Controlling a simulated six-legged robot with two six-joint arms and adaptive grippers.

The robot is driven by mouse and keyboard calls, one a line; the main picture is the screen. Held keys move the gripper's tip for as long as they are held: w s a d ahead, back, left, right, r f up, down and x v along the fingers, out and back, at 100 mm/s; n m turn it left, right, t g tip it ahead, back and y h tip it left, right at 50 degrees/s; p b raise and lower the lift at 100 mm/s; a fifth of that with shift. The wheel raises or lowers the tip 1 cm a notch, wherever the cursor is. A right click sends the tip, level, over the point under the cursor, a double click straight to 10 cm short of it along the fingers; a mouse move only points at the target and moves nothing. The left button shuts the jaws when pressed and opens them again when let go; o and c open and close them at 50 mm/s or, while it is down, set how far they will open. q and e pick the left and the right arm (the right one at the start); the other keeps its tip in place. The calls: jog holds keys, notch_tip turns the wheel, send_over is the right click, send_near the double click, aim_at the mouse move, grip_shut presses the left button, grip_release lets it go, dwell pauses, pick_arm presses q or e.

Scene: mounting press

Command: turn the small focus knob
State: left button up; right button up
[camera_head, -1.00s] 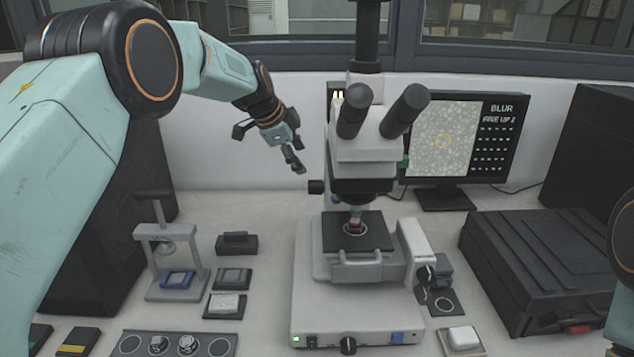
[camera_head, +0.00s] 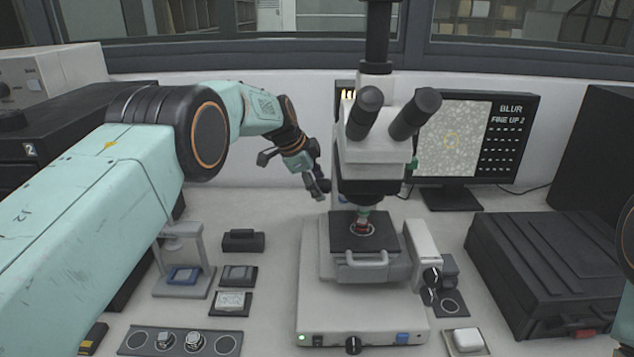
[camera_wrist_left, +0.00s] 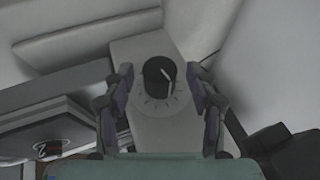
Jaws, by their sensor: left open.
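A round black knob (camera_wrist_left: 158,77) with a white pointer line shows in the left wrist view, on a pale grey face with tick marks around it. My left gripper (camera_wrist_left: 160,105) is open, with one finger on each side of the knob; I cannot tell whether they touch it. In the head view my left gripper (camera_head: 317,187) is at the left side of the white microscope (camera_head: 375,150), and its fingers largely cover the knob there. The monitor (camera_head: 470,140) reads "BLUR" and "FINE UP 2". My right gripper is out of view.
Dark knobs (camera_head: 431,277) sit at the right of the microscope stage (camera_head: 345,262). A black case (camera_head: 540,260) stands at the right. A small press stand (camera_head: 184,235) and sample holders (camera_head: 240,274) lie at the left. The bench left of the microscope base is partly clear.

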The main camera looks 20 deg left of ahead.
pick_arm(q)
jog(key=shift+d, duration=0.2)
jog(key=shift+a, duration=0.2)
jog(key=c, duration=0.5)
jog(key=shift+d, duration=0.1)
jog(key=c, duration=0.6)
jog(key=shift+c, duration=0.3)
jog(key=shift+f+t+b, duration=0.15)
jog(key=shift+t+b, duration=0.15)
jog(key=shift+b, duration=0.65)
jog(key=t+b, duration=0.2)
jog(key=b, duration=0.8)
jog(key=m+t+b, duration=0.1)
jog(key=t+b, duration=0.1)
jog(key=b, duration=0.9)
jog(key=f+t+y+b, duration=0.1)
jog(key=t+b, duration=0.1)
jog(key=b, duration=0.8)
jog(key=shift+s+d+m+t+b, duration=0.1)
jog(key=shift+s+m+t+b, duration=0.2)
jog(key=shift+s+m+t, duration=0.1)
jog(key=shift+r+t+b, duration=0.2)
jog(key=shift+t+b, duration=0.1)
jog(key=shift+b, duration=1.15)
